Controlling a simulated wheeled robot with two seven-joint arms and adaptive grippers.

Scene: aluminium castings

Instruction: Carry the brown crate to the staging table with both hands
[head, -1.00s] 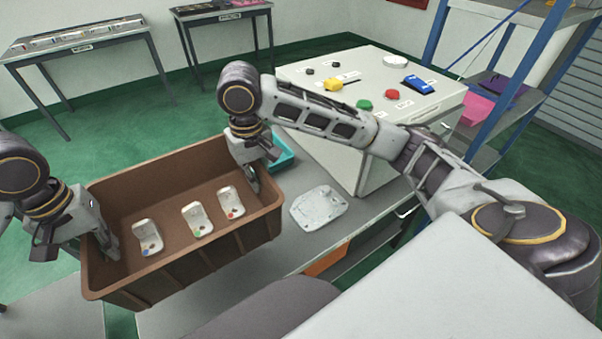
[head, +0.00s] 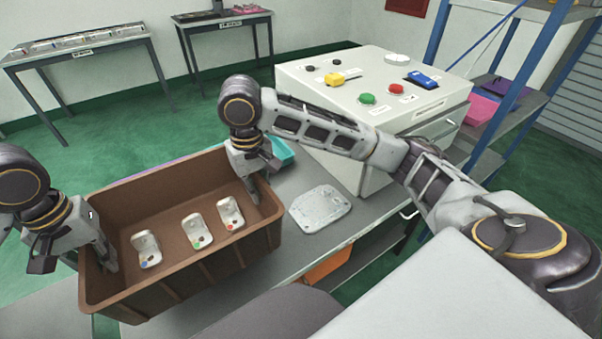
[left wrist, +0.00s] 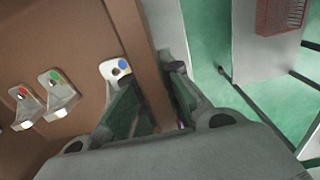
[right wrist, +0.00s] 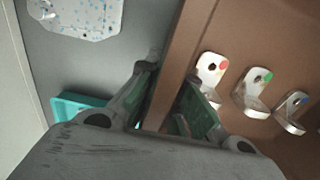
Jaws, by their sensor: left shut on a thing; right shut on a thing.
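The brown crate (head: 190,275) is an open box with ribbed sides, in the left half of the head view. Three white castings, (head: 147,249), (head: 196,231) and (head: 230,213), stand in it, with blue, green and red dots. My left gripper (head: 106,255) is shut on the crate's left wall; the left wrist view shows the wall between its fingers. My right gripper (head: 254,190) is shut on the right wall, seen also in the right wrist view (right wrist: 165,105). The crate looks roughly level; its underside is hidden. I cannot tell which table is the staging table.
A grey bench (head: 300,245) lies beside and partly behind the crate, with a flat casting (head: 320,208) and a teal tray (head: 283,151). A white control box (head: 345,110) and blue-framed shelving stand right. Two labelled tables, (head: 80,44) and (head: 222,17), stand across open green floor.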

